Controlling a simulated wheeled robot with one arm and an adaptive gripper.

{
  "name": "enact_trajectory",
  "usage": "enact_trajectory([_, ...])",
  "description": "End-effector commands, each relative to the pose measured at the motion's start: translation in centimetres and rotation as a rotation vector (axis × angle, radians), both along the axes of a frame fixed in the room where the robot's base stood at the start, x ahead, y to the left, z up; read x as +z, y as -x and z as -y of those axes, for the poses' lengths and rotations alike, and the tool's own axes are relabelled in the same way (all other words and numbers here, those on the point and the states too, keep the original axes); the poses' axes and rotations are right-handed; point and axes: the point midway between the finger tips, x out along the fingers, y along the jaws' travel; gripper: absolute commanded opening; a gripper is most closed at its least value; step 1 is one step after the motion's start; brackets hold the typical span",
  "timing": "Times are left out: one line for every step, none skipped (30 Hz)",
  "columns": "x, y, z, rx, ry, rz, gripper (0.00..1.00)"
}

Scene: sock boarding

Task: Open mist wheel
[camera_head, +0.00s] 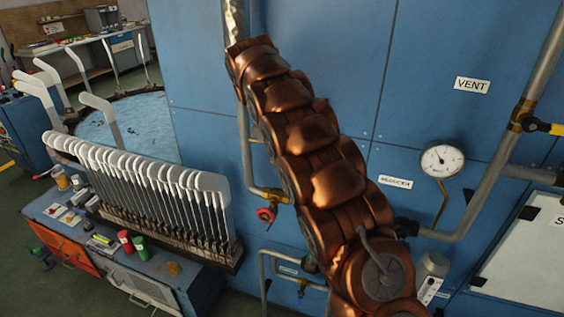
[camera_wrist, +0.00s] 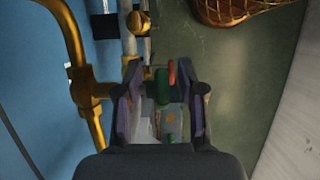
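A small red handwheel (camera_head: 266,214) sits on a brass valve at the end of a bent pipe on the blue wall panel in the head view. No readable label marks it as the mist wheel. My gripper (camera_wrist: 161,100) is open in the wrist view, its two purple-grey fingers apart. Small green and red shapes and a pale patch show between the fingers; I cannot tell whether they are near or far beyond. No wheel is clearly seen between the fingers. My gripper is not visible in the head view, where my copper arm crosses the wall panel.
A brass-coloured pipe (camera_wrist: 83,80) runs close left of my gripper in the wrist view. A pressure gauge (camera_head: 442,160), a yellow-handled valve (camera_head: 530,124) and a small blue-handled tap (camera_head: 301,292) are on the wall. A rack of white sock forms (camera_head: 150,180) stands left on a workbench.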

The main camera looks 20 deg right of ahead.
Motion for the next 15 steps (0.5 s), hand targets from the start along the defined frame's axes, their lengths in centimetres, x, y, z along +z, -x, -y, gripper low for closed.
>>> enact_trajectory([0.01,0.0,0.02,0.0,0.0,0.0,0.43])
enact_trajectory([0.02,0.0,0.02,0.0,0.0,0.0,0.43])
enact_trajectory([0.02,0.01,0.03,0.0,0.0,0.0,0.43])
enact_trajectory([0.02,0.01,0.03,0.0,0.0,0.0,0.43])
enact_trajectory([0.01,0.01,0.04,0.0,0.0,0.0,0.43])
enact_trajectory([0.01,0.01,0.04,0.0,0.0,0.0,0.43])
enact_trajectory([0.01,0.01,0.04,0.0,0.0,0.0,0.43])
enact_trajectory([0.02,0.01,0.03,0.0,0.0,0.0,0.43])
enact_trajectory([0.03,0.02,0.04,-0.001,0.0,0.0,0.43])
enact_trajectory([0.03,0.02,0.04,-0.001,0.0,0.0,0.43])
enact_trajectory([0.03,0.02,0.04,-0.001,0.0,0.0,0.43])
enact_trajectory([0.02,0.01,0.03,-0.001,0.0,0.0,0.43])
enact_trajectory([0.0,0.02,0.04,-0.001,-0.001,0.001,0.43])
enact_trajectory([-0.03,0.02,0.03,-0.001,-0.001,0.001,0.43])
enact_trajectory([-0.07,0.02,0.04,-0.001,-0.004,0.003,0.43])
